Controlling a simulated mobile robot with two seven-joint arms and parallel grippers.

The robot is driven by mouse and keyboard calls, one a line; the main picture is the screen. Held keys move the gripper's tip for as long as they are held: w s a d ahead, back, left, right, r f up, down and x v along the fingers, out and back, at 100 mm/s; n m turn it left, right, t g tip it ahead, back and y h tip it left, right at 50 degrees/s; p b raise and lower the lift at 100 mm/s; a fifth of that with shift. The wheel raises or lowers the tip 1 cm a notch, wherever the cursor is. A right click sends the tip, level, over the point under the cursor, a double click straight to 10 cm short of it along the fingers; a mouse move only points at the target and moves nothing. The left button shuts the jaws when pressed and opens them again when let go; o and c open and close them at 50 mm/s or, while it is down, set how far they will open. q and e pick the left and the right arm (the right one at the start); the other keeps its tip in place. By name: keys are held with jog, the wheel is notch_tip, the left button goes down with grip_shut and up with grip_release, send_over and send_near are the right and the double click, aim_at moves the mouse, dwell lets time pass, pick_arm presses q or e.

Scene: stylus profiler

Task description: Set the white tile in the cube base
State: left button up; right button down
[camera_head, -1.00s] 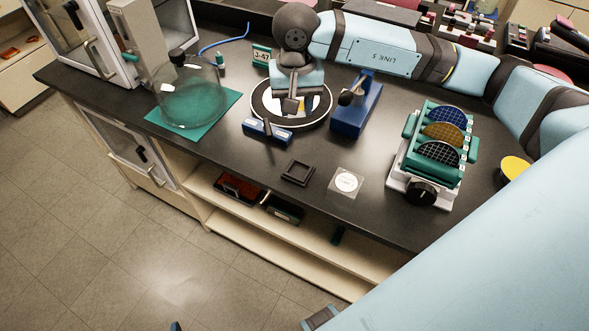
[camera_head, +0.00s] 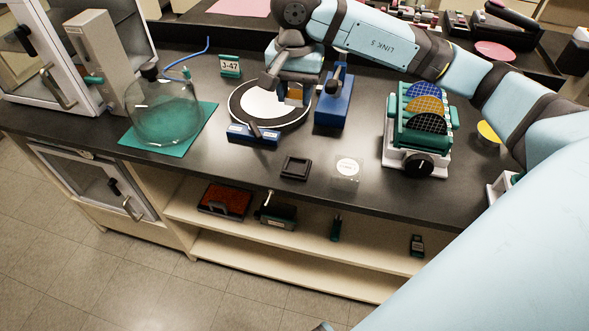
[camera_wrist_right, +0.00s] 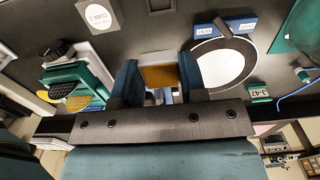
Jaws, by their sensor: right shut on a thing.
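My right gripper (camera_head: 293,92) is shut on a small square tile whose visible face is gold-brown, not white. This tile (camera_wrist_right: 160,77) shows between the two blue fingers in the right wrist view. The gripper is over the right edge of the round stage (camera_head: 262,103) with the white disc. A clear square block with a round white label (camera_head: 346,168) stands near the table's front edge; its label (camera_wrist_right: 98,14) reads "CUBE 1" in the wrist view. Left of it lies a dark square frame (camera_head: 295,168), seemingly empty. I cannot tell which is the cube base. My left gripper is not seen.
A blue stand (camera_head: 334,105) is close right of the gripper, and a low blue block (camera_head: 253,134) is in front of the stage. A rack of patterned wafers (camera_head: 421,125) stands right, a glass dome (camera_head: 165,110) left. The front table strip between is mostly clear.

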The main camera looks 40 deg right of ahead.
aim_at(296, 169)
jog(key=shift+f, duration=0.15)
notch_tip(296, 169, down, 20)
jog(key=shift+s+r+p, duration=0.1)
jog(key=shift+r+p, duration=0.05)
jog(key=shift+p, duration=0.6)
